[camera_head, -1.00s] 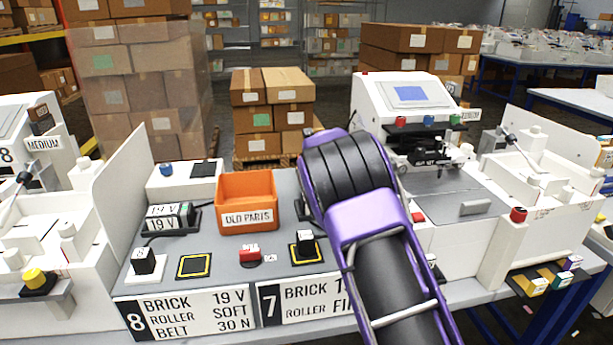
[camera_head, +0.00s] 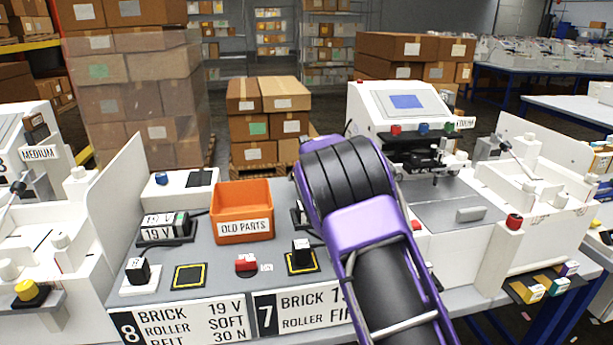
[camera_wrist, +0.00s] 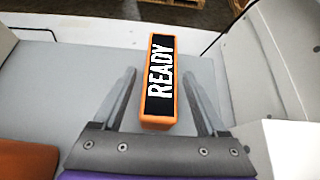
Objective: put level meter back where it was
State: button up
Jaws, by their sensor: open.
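An orange bar with a black face reading READY (camera_wrist: 160,85) lies on the grey bench top in the wrist view. No label names it as the level meter, so I cannot be sure that it is. My gripper (camera_wrist: 159,75) is open, with one dark finger on each side of the bar's near part. A gap shows on both sides, and I cannot tell how far the fingers are above the bench. In the head view my purple and black arm hides the bar and the gripper.
An orange OLD PARTS bin (camera_head: 242,212) stands left of my arm. The plotter machine (camera_head: 400,108) stands to the right. A white wall (camera_wrist: 288,150) is close on the right.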

jog(key=b+v, duration=0.1)
jog(key=v, duration=1)
jog(key=shift+s, duration=0.15)
jog(key=shift+r, duration=0.1)
